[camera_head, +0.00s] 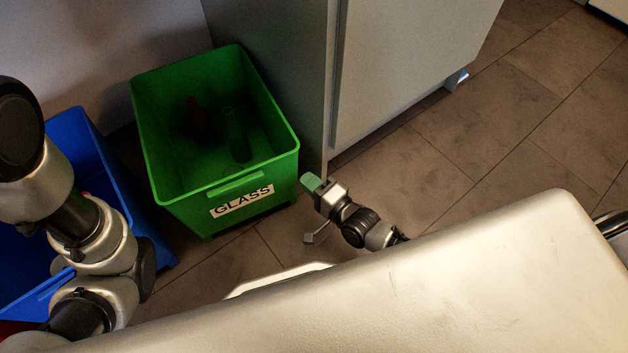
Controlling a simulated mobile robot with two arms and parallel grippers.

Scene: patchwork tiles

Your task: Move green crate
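The green crate (222,188) stands on the floor against the grey cabinet, with a white "GLASS" label on its front. A dark reddish bottle and a green bottle (237,135) are inside it, in shadow. My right gripper (309,209) is just to the right of the crate's front right corner, low near the floor. Its two fingers are spread with nothing between them. I cannot tell whether one fingertip touches the crate. My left arm crosses the left edge of the view, and its gripper is not visible.
A blue crate (97,150) stands left of the green one, partly hidden by my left arm. A grey cabinet (400,60) stands behind and to the right. Tiled floor (480,140) is clear on the right. A bit of red shows at the bottom left.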

